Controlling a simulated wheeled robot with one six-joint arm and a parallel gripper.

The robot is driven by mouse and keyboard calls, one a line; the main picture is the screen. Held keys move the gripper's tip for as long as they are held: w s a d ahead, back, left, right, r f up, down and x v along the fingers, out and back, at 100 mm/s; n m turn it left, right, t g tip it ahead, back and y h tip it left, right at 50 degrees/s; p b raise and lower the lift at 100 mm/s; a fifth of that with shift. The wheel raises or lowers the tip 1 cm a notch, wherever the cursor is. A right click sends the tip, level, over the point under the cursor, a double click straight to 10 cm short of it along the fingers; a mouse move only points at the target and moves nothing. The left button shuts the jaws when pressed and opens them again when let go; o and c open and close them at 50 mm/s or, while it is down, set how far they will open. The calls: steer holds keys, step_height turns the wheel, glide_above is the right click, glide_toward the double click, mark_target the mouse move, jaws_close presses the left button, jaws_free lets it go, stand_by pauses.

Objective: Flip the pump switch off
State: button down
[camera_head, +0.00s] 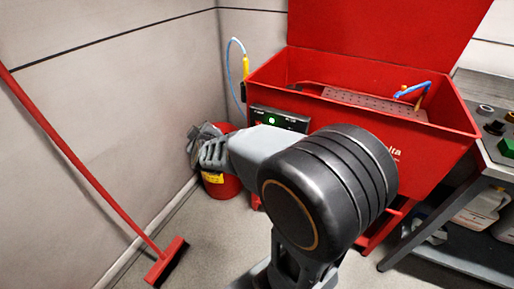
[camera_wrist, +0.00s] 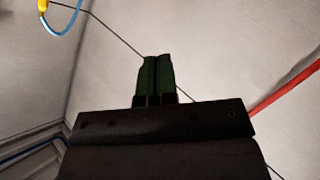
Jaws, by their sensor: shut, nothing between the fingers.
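The red parts washer (camera_head: 440,142) stands at the back right in the head view. Its black control panel (camera_head: 290,119) is on the front left, with a small lit green spot (camera_head: 272,120). I cannot tell whether that spot is the pump switch or a lamp. My arm covers the area just below the panel. In the wrist view my gripper (camera_wrist: 157,58) is shut, its dark green fingers together with nothing between them. It faces the bare walls, and neither panel nor switch shows there. In the head view I cannot clearly make out my fingertips.
A red bin (camera_head: 221,187) with grey rags stands left of the washer. A red broom (camera_head: 95,178) leans on the left wall. A blue hose with a yellow fitting (camera_head: 245,67) hangs at the corner. A workbench (camera_head: 484,160) stands right. Floor between broom and bin is clear.

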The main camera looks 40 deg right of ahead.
steer(key=s+d+f+g+h+b, duration=0.2)
steer(key=d+f+g+h+b, duration=0.2)
steer(key=d+f+h+b, duration=0.5)
step_height(320, 180, down, 3)
steer(key=d+h, duration=0.1)
steer(key=h, duration=0.3)
steer(key=shift+s+d+f+g, duration=0.2)
steer(key=shift+s+d+g, duration=0.1)
steer(key=shift+s+d, duration=0.1)
steer(key=b+x, duration=0.5)
steer(key=x, duration=0.9)
